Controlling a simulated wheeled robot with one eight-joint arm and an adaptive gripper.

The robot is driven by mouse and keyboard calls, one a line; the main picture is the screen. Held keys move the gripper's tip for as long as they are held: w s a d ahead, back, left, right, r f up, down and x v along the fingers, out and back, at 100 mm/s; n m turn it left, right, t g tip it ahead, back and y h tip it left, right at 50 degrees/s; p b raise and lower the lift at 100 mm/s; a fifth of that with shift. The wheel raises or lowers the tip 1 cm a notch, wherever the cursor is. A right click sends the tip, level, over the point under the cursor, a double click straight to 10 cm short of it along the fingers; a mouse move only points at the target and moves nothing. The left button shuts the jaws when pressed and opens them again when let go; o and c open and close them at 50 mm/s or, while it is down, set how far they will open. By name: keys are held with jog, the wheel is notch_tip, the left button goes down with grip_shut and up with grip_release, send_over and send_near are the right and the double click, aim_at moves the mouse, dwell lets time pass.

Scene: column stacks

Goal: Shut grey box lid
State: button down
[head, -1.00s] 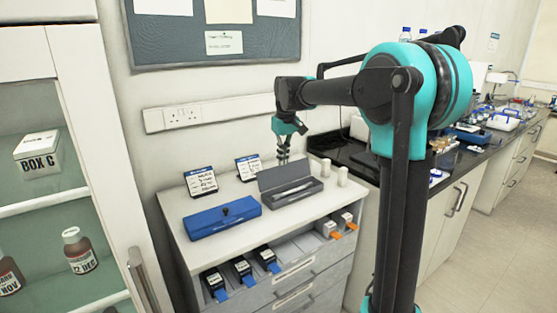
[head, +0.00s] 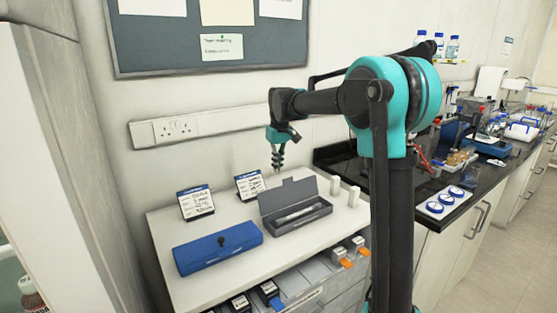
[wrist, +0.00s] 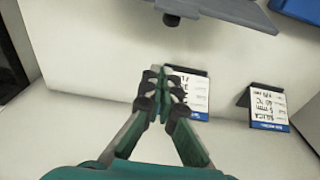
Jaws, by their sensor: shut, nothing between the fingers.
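The grey box (head: 298,217) stands on the white cabinet top with its lid (head: 286,193) raised upright at the back. A pale stick-like item lies inside it. In the wrist view part of the grey lid (wrist: 225,8) shows at the top edge, with a dark knob below it. My gripper (head: 277,166) hangs pointing down behind and slightly left of the raised lid, apart from it. In the wrist view my gripper (wrist: 160,75) has its fingers together with nothing between them, over the white top.
A shut blue box (head: 218,249) lies left of the grey box. Two small label cards stand behind, one (head: 195,202) at left and one (head: 249,185) near my gripper. Two white cylinders (head: 345,191) stand at right. The wall with sockets (head: 176,129) is close behind.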

aim_at(288, 191)
jog(key=f, duration=0.5)
jog(key=shift+w+a+f, duration=0.15)
jog(key=shift+w, duration=0.1)
jog(key=shift+s+d+r, duration=0.2)
jog(key=shift+s+d, duration=0.15)
jog(key=shift+s, duration=0.2)
jog(key=shift+s+d+r, duration=0.25)
jog(key=shift+s+d, duration=0.1)
jog(key=shift+s, duration=0.25)
jog(key=shift+s+d+r, duration=0.2)
jog(key=shift+s+d, duration=0.15)
jog(key=shift+s, duration=0.2)
